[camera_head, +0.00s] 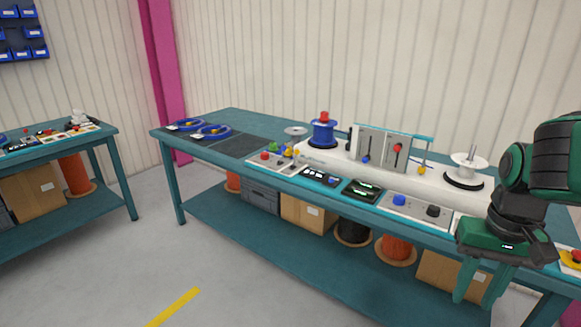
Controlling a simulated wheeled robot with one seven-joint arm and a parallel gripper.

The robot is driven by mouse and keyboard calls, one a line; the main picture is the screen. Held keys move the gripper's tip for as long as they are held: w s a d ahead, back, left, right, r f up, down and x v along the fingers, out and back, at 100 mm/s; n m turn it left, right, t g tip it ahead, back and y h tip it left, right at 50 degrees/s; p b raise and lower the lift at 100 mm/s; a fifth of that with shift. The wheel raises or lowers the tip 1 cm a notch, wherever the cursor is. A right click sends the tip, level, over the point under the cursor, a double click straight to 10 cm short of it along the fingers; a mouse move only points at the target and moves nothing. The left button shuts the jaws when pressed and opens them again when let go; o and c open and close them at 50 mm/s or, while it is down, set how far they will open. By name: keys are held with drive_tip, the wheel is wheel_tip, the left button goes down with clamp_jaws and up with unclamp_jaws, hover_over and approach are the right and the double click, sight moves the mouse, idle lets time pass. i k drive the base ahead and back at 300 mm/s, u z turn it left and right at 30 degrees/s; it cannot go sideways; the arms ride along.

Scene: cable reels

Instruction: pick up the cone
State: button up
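No cone can be made out for certain at this size. A small green piece (273,147) with a pointed look stands at the left of the bench's middle, and it may be the cone. A small yellow piece (288,152) is beside it. My gripper (479,288) is at the lower right, far from these pieces. Its two green fingers point down, apart, with nothing seen between them.
The long teal workbench (237,117) carries a blue reel (323,133), a white reel (468,165), a grey panel (382,148) and several control boxes.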

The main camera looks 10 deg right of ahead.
sight(289, 154)
drive_tip(key=u, duration=0.75)
drive_tip(key=i, duration=2.5)
drive_tip(key=z, duration=0.9)
drive_tip(key=i, duration=0.35)
drive_tip(key=z, duration=0.25)
